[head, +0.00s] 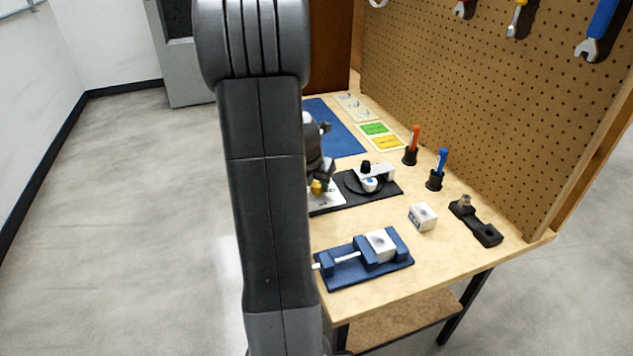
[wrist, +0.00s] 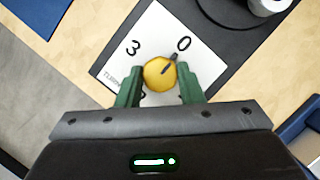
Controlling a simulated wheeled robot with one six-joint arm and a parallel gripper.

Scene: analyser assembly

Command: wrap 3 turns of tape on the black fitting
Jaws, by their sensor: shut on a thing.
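In the wrist view my gripper (wrist: 160,85) has its green fingers shut on a round yellow knob (wrist: 158,75). The knob sits on a white plate (wrist: 205,62) printed with "3", "0" and lettering that reads like "TURNS". The dark line on the knob points up and right, toward the "0". In the head view the yellow knob (head: 317,187) is partly hidden by my gripper. Beside it a black disc (head: 352,183) carries a white-and-blue round piece (head: 370,184). A small black piece (head: 366,167), possibly the fitting, stands by a white arm. I cannot make out tape on it.
A white cube (head: 423,217) and a black bracket (head: 475,222) lie to the right. A blue mat (head: 335,128) lies behind.

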